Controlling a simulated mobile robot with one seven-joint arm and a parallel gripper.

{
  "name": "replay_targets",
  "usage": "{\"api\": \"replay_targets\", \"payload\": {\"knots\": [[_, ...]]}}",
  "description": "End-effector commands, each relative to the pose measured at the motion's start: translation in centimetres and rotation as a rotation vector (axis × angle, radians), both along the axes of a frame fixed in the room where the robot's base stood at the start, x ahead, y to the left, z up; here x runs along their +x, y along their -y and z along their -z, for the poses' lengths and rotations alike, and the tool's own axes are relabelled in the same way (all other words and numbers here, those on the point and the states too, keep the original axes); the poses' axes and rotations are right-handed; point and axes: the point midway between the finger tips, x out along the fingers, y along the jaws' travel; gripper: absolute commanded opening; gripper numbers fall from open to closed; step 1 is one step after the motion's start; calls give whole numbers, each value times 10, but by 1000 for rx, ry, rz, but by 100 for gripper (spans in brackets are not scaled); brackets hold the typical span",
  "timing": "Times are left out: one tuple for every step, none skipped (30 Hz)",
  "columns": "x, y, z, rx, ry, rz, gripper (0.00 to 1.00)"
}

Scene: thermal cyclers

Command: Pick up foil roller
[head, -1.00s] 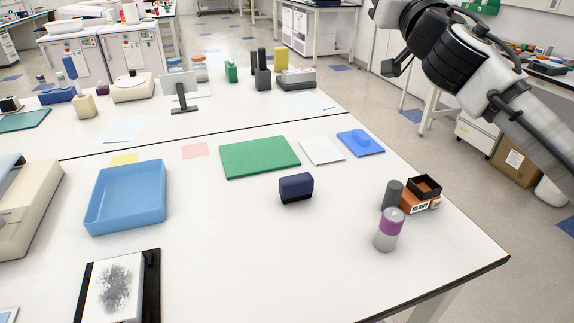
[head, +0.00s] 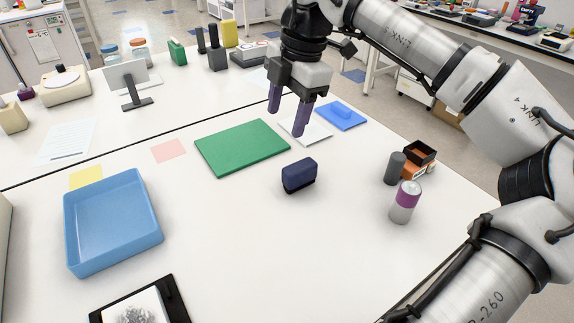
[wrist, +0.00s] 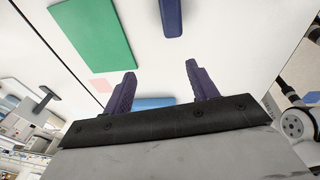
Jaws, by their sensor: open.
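A dark navy block with a rounded top (head: 299,175), which looks most like the foil roller, stands on the white table right of the middle. It also shows at the top of the wrist view (wrist: 171,18), cut off by the frame edge. My gripper (head: 286,120) is open and empty, its two purple fingers pointing down above the table, beyond the block in the head view. The fingers also show in the wrist view (wrist: 160,70), apart with nothing between them. The gripper does not touch the block.
A green mat (head: 242,148) lies left of the block, a blue tray (head: 113,222) farther left. A purple-and-grey cylinder (head: 405,203), a dark grey cylinder (head: 395,168) and an orange-black box (head: 419,158) stand to the right. The table around the block is clear.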

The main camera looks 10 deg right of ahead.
Motion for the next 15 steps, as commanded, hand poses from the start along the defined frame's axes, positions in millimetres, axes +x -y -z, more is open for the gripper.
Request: {"api": "replay_targets", "payload": {"knots": [[-2, 10, 1, -65, -23, 12, 58], [-4, 16, 1, -97, -35, 20, 58], [-5, 21, 1, -132, -47, 30, 58], [-6, 25, 1, -152, -55, 35, 58], [-7, 27, 2, -165, -61, 39, 58], [-8, 30, 4, -180, -67, 43, 58], [-8, 31, 6, -184, -69, 45, 58], [-8, 32, 10, -187, -71, 45, 58], [-8, 32, 16, -188, -72, 45, 58], [-9, 32, 21, -188, -72, 44, 58], [-9, 32, 27, -185, -72, 44, 58], [-9, 31, 35, -184, -72, 44, 58], [-9, 32, 41, -185, -72, 44, 58], [-9, 32, 47, -184, -73, 44, 58], [-9, 31, 55, -184, -71, 43, 58]]}}
